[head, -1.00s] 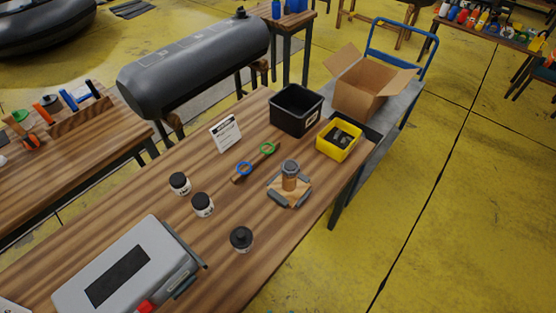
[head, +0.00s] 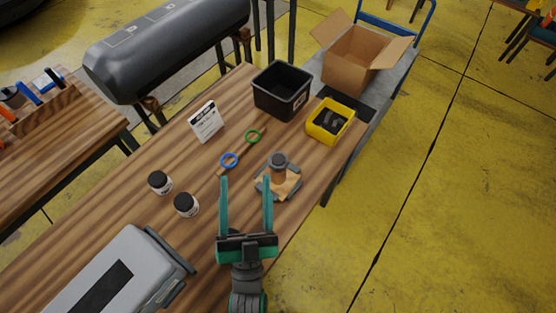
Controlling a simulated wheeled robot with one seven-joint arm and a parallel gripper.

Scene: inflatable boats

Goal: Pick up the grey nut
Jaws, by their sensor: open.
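A grey, round, ring-like piece that looks like the grey nut (head: 278,160) sits on top of a short brown post. The post stands on a wooden block (head: 289,188) with grey pieces at its edges, near the table's right edge. My gripper (head: 246,182) is open and empty, its two teal fingers pointing away from me. In the picture it is just left of and below the block, apart from the nut. How high it is above the table is hard to tell.
On the wooden table (head: 110,205) are a blue ring (head: 229,160) and a green ring (head: 253,136) on a stick, two black-lidded jars (head: 186,205), a sign (head: 206,122), a black bin (head: 282,90), a yellow bin (head: 330,121) and a grey case (head: 115,275).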

